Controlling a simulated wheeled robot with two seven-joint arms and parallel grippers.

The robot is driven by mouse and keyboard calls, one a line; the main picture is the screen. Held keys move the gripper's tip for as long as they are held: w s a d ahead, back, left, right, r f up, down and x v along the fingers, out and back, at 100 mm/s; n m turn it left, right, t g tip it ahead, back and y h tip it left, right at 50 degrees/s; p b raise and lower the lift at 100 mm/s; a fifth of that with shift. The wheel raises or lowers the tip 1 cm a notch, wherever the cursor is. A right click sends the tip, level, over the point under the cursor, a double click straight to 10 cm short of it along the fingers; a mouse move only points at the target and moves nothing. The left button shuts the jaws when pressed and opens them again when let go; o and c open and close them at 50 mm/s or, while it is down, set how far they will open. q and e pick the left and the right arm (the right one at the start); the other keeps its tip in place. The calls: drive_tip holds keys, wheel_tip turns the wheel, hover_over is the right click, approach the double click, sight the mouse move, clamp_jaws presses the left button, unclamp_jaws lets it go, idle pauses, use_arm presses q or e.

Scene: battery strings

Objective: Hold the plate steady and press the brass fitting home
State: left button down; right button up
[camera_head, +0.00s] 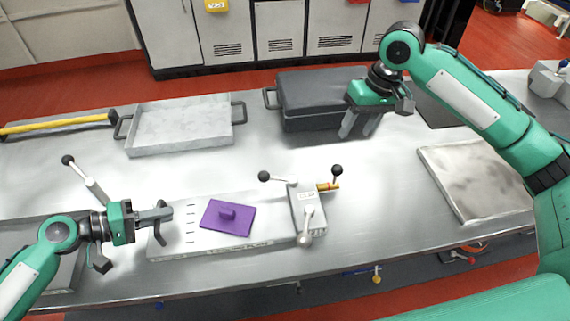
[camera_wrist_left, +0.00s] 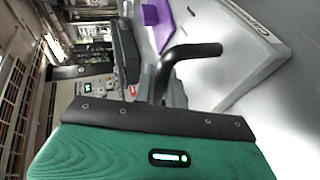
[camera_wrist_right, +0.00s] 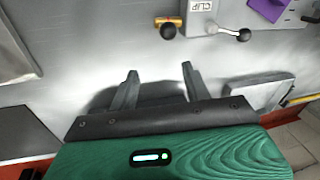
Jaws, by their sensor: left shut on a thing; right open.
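A long pale grey plate (camera_head: 170,245) lies near the table's front edge, with a purple block (camera_head: 226,216) on it. My left gripper (camera_head: 160,217) is shut on a dark curved handle (camera_wrist_left: 190,54) at the plate's left end; the fingers are partly hidden in the left wrist view. A grey clamp block (camera_head: 305,212) with ball-ended levers stands at the plate's right end. The brass fitting (camera_head: 328,187) sticks out from the block's right side and also shows in the right wrist view (camera_wrist_right: 168,20). My right gripper (camera_head: 358,129) is open and empty, behind and right of the fitting.
A pale tray (camera_head: 185,147) and a dark lidded case (camera_head: 318,93) stand at the back, the case close to my right gripper. A yellow-handled tool (camera_head: 60,124) lies at left. A shallow pale tray (camera_head: 432,167) lies at right. The table around the fitting is clear.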

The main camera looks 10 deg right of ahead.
sight(340, 166)
drive_tip(key=shift+n+g, duration=0.3)
drive_tip(key=shift+g, duration=0.1)
drive_tip(key=x, duration=0.4)
drive_tip(key=s+x, duration=0.1)
drive_tip(key=x, duration=0.3)
drive_tip(key=s+a+x, duration=0.1)
drive_tip(key=x, duration=0.3)
drive_tip(key=shift+a, duration=0.1)
